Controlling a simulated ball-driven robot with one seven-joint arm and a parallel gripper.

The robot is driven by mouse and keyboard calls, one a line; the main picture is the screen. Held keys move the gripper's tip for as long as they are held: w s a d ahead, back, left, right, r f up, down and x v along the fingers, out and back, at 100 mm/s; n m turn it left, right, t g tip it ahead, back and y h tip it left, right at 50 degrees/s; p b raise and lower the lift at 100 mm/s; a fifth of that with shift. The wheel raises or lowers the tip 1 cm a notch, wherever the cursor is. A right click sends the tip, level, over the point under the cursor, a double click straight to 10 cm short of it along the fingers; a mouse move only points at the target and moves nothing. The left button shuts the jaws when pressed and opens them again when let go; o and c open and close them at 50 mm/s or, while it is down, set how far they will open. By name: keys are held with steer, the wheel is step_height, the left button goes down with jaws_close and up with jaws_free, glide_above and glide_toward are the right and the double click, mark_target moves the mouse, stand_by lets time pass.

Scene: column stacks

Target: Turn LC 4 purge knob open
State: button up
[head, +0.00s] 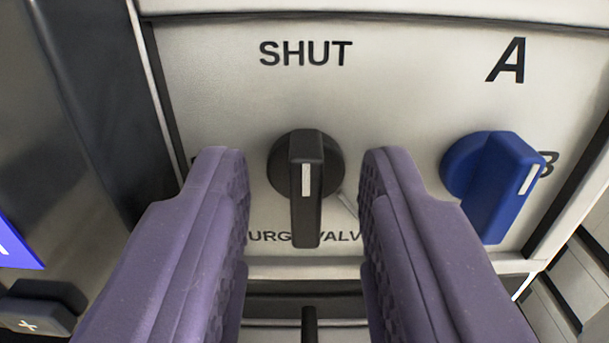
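The black purge knob (305,188) sits on a pale panel in the middle of the head view. Its handle stands vertical, and a white mark shows on its face. The word SHUT is printed above it, and a partly covered label that seems to read PURGE VALVE is below. My gripper (304,182) has two purple fingers, spread apart. One finger is left of the knob and one is right, with a visible gap on each side. Nothing is held. The fingers hide parts of the panel's lettering. No LC number shows in this view.
A blue knob (492,183) is to the right, with letters A above and B beside it. A dark recess (275,306) lies below the panel. At left are a dark column edge, part of a blue screen (15,240) and a dark button (35,315).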

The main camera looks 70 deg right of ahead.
jaws_close()
